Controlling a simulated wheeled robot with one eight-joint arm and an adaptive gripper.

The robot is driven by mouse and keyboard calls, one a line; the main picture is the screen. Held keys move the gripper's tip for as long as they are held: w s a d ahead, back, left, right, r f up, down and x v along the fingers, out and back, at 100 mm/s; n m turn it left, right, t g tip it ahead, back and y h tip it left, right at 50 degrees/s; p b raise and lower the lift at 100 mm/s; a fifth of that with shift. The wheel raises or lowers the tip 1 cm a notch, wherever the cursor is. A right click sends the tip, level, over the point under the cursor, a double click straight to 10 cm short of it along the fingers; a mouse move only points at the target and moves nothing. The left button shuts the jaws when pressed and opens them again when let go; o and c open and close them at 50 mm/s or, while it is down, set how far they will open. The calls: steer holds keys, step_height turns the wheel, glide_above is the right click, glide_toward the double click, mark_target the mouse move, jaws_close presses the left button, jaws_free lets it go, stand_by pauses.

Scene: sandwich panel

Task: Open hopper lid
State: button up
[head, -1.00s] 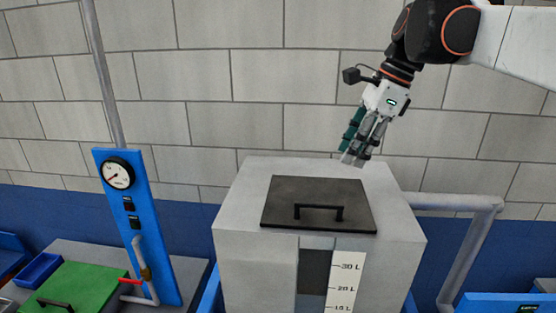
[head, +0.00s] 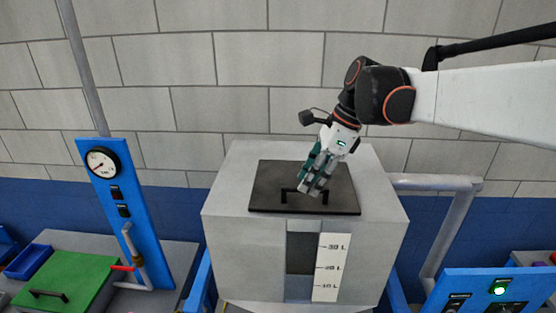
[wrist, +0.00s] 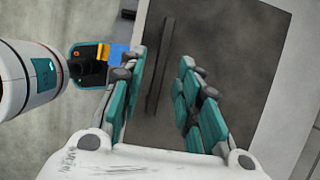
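The hopper (head: 225,185) is a pale grey box with a dark square lid (head: 270,180) lying flat and closed on its top. A black bar handle (head: 286,191) runs along the lid's front side. My gripper (head: 308,191) is over the handle and hides part of it in the head view. In the wrist view my gripper (wrist: 160,70) has its two fingers apart with nothing held. The handle (wrist: 158,75) shows between the fingers, nearer the left one, with the lid (wrist: 235,65) behind. I cannot tell whether the fingers touch the handle.
A level scale (head: 331,265) is on the hopper's front. A blue gauge post (head: 137,215) and a green lid (head: 75,275) stand at left. A grey pipe (head: 455,220) leaves the right side, above a blue button panel (head: 480,290). A tiled wall (head: 250,60) is behind.

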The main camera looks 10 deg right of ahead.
steer(key=shift+a+f, duration=0.2)
steer(key=shift+f, duration=0.25)
jaws_close()
